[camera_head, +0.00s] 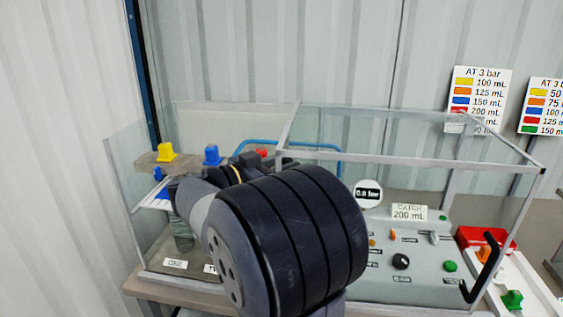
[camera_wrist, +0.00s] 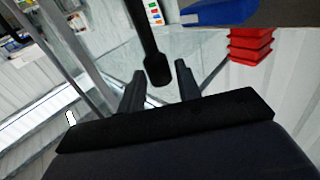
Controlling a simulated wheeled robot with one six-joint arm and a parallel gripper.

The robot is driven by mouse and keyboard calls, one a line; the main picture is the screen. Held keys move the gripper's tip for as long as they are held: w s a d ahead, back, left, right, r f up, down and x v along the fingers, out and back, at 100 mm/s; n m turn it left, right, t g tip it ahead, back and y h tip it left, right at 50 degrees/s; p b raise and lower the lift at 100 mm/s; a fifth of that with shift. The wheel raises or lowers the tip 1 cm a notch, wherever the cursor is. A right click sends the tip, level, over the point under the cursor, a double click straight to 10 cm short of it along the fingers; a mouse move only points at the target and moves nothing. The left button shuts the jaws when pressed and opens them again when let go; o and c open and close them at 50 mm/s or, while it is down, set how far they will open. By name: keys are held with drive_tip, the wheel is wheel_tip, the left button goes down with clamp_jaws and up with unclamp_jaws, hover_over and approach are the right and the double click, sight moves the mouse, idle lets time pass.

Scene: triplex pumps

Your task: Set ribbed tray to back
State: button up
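No tray that I can tell is ribbed shows clearly. A red tray (camera_head: 487,238) sits at the right of the clear-walled enclosure in the head view. Stacked red bins with ridged sides (camera_wrist: 250,44) show at the upper right of the wrist view; I cannot tell if they are the tray. My gripper (camera_wrist: 158,80) is open in the wrist view, its two dark fingers apart. A black bar (camera_wrist: 146,40) reaches down in line with the gap between the fingers; I cannot tell whether it touches them. In the head view my arm hides the middle of the enclosure.
The clear enclosure has a grey frame (camera_head: 415,160). Its black handle (camera_head: 482,268) is at the right. Charts (camera_head: 478,98) hang on the back wall.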

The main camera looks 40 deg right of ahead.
drive_tip(key=shift+c, duration=0.3)
clamp_jaws()
drive_tip(key=shift+w+d+f+b, duration=0.15)
drive_tip(key=shift+w+d+b, duration=0.15)
drive_tip(key=shift+b, duration=0.15)
drive_tip(key=shift+w+d+b, duration=0.9)
drive_tip(key=shift+w+d, duration=0.05)
drive_tip(key=shift+d, duration=0.2)
drive_tip(key=shift+o, duration=0.3)
unclamp_jaws()
